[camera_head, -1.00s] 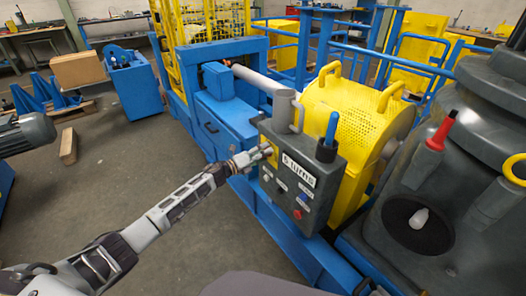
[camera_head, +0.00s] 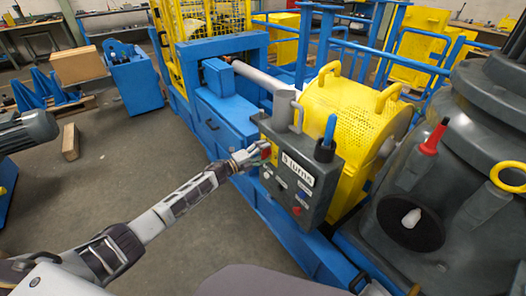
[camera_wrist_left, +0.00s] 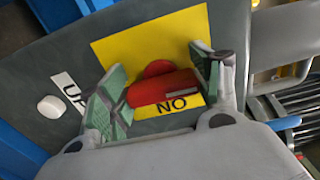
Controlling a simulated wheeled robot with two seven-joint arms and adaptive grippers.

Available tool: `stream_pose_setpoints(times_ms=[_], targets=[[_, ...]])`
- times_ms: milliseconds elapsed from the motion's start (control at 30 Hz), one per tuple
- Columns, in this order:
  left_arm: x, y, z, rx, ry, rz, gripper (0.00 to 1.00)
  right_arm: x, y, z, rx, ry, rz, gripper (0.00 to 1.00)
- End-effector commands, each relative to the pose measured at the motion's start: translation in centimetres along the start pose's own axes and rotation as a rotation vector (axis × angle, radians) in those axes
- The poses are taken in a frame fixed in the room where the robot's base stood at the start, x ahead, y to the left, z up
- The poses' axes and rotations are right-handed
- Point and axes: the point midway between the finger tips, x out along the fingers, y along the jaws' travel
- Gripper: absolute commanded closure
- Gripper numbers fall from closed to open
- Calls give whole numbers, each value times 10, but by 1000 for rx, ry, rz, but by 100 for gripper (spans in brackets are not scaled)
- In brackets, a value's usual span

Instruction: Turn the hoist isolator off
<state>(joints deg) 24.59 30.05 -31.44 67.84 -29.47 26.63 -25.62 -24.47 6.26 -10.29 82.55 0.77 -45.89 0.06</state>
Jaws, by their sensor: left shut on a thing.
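The hoist isolator is a red rotary handle (camera_wrist_left: 163,88) on a yellow plate (camera_wrist_left: 120,48), on the grey control box (camera_head: 318,200). In the wrist view, letters that read "NO" show on the plate below the handle. My left gripper (camera_head: 257,156) is at the upper left of the box face. In the wrist view its two green-padded fingers lie on either side of the red handle, shut on it. In the head view the fingers partly hide the isolator. My right gripper is not in view.
A white button (camera_wrist_left: 50,107) beside an "UP" label sits near the isolator. The box also carries a blue upright handle (camera_head: 330,128) and a red button (camera_head: 297,211). A yellow perforated drum guard (camera_head: 345,110) stands behind.

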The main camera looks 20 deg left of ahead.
Motion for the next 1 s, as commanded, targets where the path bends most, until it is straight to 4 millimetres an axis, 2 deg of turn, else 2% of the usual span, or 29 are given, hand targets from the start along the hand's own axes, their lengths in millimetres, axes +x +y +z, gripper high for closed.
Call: stream_pose_setpoints(times_ms=[567, 600, 733, 1000], targets=[[0, 0, 1, -32, -2, 0, 60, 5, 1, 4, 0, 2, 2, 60], [0, 0, 1, -32, -2, 0, 32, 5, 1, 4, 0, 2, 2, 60], [0, 0, 1, -31, -2, 0, 16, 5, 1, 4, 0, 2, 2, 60], [0, 0, 0, -29, -1, 0, 14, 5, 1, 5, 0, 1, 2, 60]])
